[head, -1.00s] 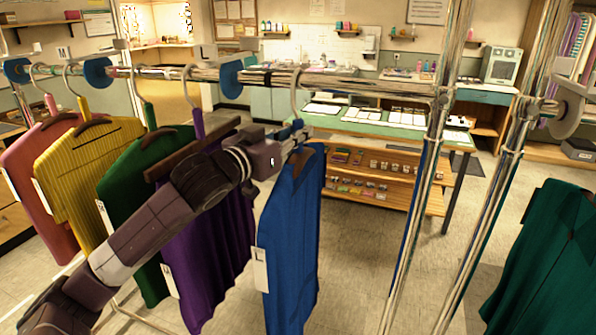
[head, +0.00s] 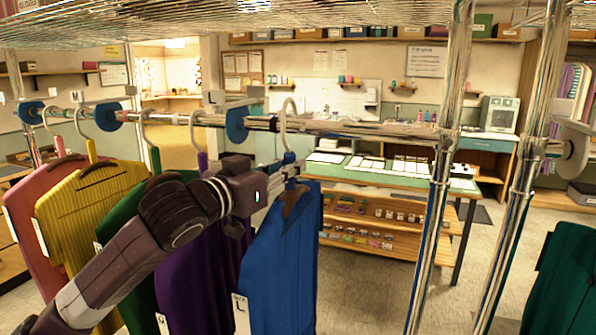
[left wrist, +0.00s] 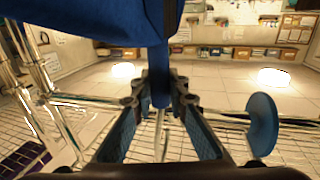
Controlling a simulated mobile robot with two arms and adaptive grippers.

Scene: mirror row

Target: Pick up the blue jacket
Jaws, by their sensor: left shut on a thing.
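The blue jacket (head: 280,265) hangs upright from its hanger at the right end of the row, with a white tag on its left edge. My left gripper (head: 290,168) reaches in from the left and is shut on the blue neck of the jacket's hanger, just under the hook (head: 288,112). The hook's top stands visibly above the rail (head: 350,130); I cannot tell whether it is clear of it. The left wrist view shows the fingers (left wrist: 160,100) on the blue neck, with the jacket (left wrist: 80,20) at the top. My right gripper is not in view.
Purple (head: 195,275), green (head: 118,222), yellow (head: 85,215) and pink (head: 35,215) garments hang to the left, the purple one close beside the blue jacket. Chrome posts (head: 440,190) stand to the right, and a wire shelf (head: 250,22) spans above. A dark green garment (head: 565,280) hangs far right.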

